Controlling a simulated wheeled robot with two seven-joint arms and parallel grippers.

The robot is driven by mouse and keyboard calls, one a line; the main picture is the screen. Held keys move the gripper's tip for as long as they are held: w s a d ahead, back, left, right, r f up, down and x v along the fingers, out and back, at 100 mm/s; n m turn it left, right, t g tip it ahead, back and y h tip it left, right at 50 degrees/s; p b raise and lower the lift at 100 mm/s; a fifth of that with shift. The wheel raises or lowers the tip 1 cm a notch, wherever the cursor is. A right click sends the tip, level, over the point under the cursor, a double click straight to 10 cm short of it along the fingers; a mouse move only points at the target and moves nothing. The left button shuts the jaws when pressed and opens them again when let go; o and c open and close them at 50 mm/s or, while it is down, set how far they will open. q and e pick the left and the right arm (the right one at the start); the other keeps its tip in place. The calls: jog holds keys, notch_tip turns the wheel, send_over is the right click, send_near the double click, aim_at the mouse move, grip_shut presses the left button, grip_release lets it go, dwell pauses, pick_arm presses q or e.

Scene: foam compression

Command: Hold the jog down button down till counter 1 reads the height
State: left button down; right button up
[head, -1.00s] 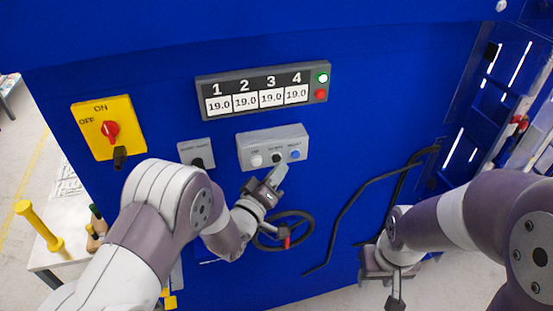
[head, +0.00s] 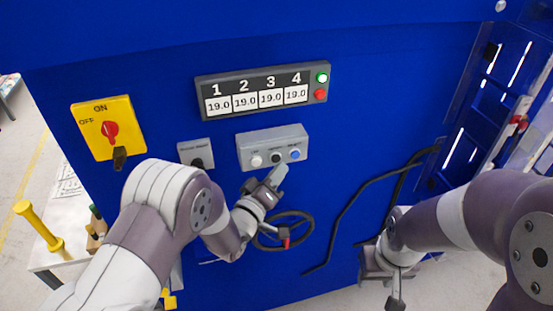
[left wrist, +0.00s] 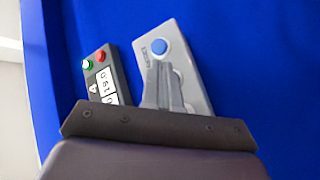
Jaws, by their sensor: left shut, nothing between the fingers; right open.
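A grey button box (head: 272,147) is fixed to the blue panel. It carries a white button (head: 256,160), a dark middle button (head: 277,157) and a blue button (head: 295,153); their labels are too small to read surely. My left gripper (head: 281,170) is shut and empty, its tips at the box's lower edge near the middle button. In the left wrist view its fingers (left wrist: 160,82) cover part of the box; contact cannot be told. The counter display (head: 262,90) reads 19.0 under 1, 2, 3 and 4. My right gripper (head: 395,285) is low at the right, away from the panel.
A yellow ON/OFF switch (head: 120,110) with a red knob and a small grey selector box (head: 195,153) are left of the button box. Black cables (head: 345,218) run at the right. A green lamp (head: 322,78) is lit.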

pick_arm(q)
jog(key=shift+w, duration=0.15)
dwell(0.5)
jog(key=shift+w+a+b, duration=0.15)
jog(key=shift+w+b, duration=0.15)
jog(key=shift+w+a, duration=0.1)
jog(key=shift+w, duration=0.3)
dwell(0.7)
jog(key=shift+s, duration=0.1)
dwell(3.6)
jog(key=shift+s+d, duration=0.25)
jog(key=shift+s, duration=0.45)
jog(key=s, duration=0.1)
jog(key=s+d, duration=0.1)
jog(key=s, duration=0.2)
jog(key=shift+s+d, duration=0.25)
jog(key=shift+s, duration=0.15)
